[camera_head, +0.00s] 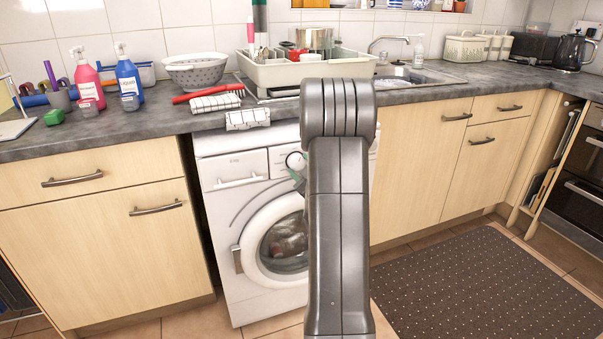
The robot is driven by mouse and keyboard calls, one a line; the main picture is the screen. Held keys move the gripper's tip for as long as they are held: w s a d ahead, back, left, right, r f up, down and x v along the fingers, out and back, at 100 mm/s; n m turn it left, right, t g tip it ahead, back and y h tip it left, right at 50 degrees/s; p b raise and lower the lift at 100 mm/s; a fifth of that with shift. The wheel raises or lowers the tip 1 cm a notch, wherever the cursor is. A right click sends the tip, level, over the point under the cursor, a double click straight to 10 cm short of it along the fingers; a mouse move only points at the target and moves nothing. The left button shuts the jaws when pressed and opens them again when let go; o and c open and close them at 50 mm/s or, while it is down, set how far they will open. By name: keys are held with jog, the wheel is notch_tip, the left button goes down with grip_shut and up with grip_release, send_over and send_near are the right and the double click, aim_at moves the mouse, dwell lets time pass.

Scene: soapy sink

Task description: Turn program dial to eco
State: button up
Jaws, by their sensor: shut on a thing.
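The white washing machine (225,200) stands under the counter, with its round door closed. Its program dial (295,159) is a pale round knob on the upper front panel, just left of my arm. A small grey-green part of my gripper (297,176) shows at the dial's lower edge. My gripper is shut on the dial. My grey arm hides most of the gripper and the right part of the panel. The dial's marks are too small to read.
A striped cloth (247,119) hangs over the counter edge above the machine. The counter holds a dish rack (275,73), a colander (196,72), a pink bottle (87,80) and a blue bottle (128,76). A dark dotted mat (490,285) lies on the floor at right.

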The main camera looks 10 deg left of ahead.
jog(key=m, duration=0.1)
jog(key=m+b, duration=0.2)
jog(key=m, duration=0.1)
jog(key=shift+f+t, duration=0.3)
jog(key=shift+t, duration=0.1)
jog(key=m+b, duration=0.1)
jog(key=m, duration=0.3)
jog(key=shift+s+a+b, duration=0.1)
jog(key=shift+b, duration=0.25)
jog(key=m+t+b, duration=0.1)
jog(key=m, duration=0.3)
jog(key=shift+a+h, duration=0.1)
jog(key=shift+h, duration=0.2)
jog(key=shift+m+t+b, duration=0.3)
jog(key=shift+m+b, duration=0.15)
jog(key=shift+m, duration=1.35)
jog(key=shift+r+h, duration=0.1)
jog(key=shift+h, duration=0.2)
jog(key=o, duration=1)
jog(key=shift+s, duration=0.1)
